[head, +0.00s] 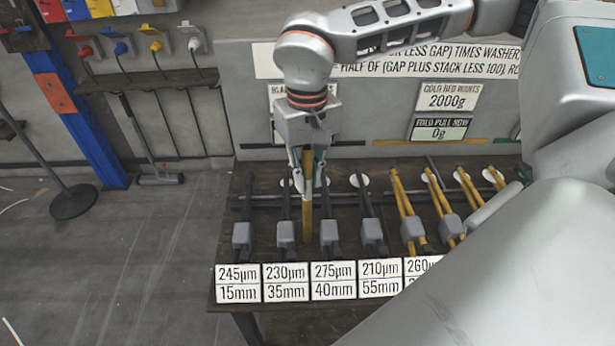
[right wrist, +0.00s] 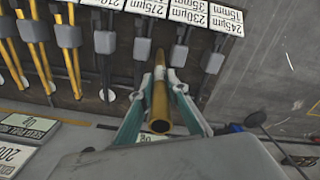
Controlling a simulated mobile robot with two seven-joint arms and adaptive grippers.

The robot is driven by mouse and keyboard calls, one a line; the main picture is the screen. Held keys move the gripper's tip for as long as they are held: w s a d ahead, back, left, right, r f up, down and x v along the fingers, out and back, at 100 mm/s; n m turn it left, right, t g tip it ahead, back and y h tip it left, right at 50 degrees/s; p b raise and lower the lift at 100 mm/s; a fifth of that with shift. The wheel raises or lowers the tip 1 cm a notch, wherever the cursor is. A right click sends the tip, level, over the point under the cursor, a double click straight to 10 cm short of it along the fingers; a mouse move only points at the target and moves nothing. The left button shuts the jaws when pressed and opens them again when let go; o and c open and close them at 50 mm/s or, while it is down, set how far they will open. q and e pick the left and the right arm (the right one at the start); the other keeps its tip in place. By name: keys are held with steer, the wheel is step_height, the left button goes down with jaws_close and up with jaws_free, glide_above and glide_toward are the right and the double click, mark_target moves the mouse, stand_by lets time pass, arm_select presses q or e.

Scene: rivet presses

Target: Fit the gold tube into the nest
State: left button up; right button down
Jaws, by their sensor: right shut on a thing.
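The gold tube (head: 307,205) is between the fingers of my right gripper (head: 308,178), over the dark bench. It also shows in the right wrist view (right wrist: 160,110), with its open round end toward the camera. My right gripper (right wrist: 161,82) is shut on the tube. In the head view the tube runs up and down, between the 230µm and 275µm presses. I cannot tell whether its far end touches anything. No nest can be made out for certain. My left gripper is not in view.
Dark-handled presses with grey blocks (head: 286,232) stand in a row, with yellow-handled ones (head: 412,229) to their right. White labels (head: 333,280) line the bench's front edge. A panel with signs (head: 447,96) stands behind. The floor (head: 120,260) at left is mostly clear.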

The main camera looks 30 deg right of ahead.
steer(key=shift+f, duration=0.25)
steer(key=shift+f, duration=0.2)
steer(key=c, duration=2)
jaws_free()
steer(key=shift+r, duration=0.1)
